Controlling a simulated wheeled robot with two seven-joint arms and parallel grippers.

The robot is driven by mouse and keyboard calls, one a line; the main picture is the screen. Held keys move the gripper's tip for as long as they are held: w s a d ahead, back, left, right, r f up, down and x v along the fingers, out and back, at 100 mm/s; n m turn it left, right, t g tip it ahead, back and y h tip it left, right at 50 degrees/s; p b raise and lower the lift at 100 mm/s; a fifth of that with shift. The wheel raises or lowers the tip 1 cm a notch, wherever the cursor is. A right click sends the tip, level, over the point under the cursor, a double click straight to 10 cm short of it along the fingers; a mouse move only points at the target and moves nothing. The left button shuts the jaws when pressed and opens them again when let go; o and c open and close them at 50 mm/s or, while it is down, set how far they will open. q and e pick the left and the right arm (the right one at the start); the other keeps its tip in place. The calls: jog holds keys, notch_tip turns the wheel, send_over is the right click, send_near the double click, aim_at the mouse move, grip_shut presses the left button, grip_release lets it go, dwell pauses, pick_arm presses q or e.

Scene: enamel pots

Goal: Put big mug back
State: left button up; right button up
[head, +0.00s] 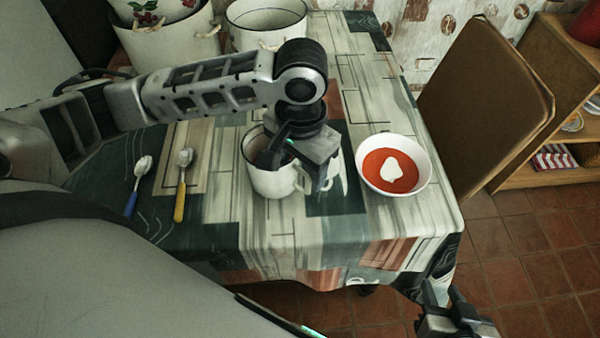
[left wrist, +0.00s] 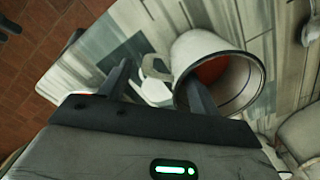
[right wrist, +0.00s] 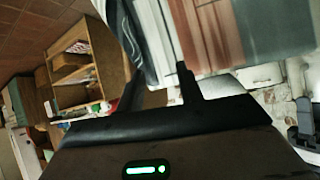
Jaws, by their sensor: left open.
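The big white mug (head: 272,183) with a dark rim stands on the table under my left gripper (head: 302,170). In the left wrist view the mug (left wrist: 205,47) opens toward the camera, with a reddish inside. My left gripper (left wrist: 155,80) is open. One finger overlaps the mug's mouth and the other is outside, with the handle (left wrist: 155,68) between them; contact cannot be told. Part of another white thing (head: 335,178) shows just right of the gripper. My right gripper (head: 445,295) is open and empty, low beyond the table's front right corner.
A white bowl of red soup (head: 410,170) stands right of the mug. A blue-handled spoon (head: 138,185) and a yellow-handled spoon (head: 182,185) lie left. Large pots (head: 265,25) stand at the back left. A chair (head: 485,100) is right of the table.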

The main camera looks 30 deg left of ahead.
pick_arm(q)
notch_tip(320, 180, up, 8)
jog(key=shift+f+p, duration=0.25)
jog(key=shift+p, duration=0.25)
jog(key=shift+f, duration=0.1)
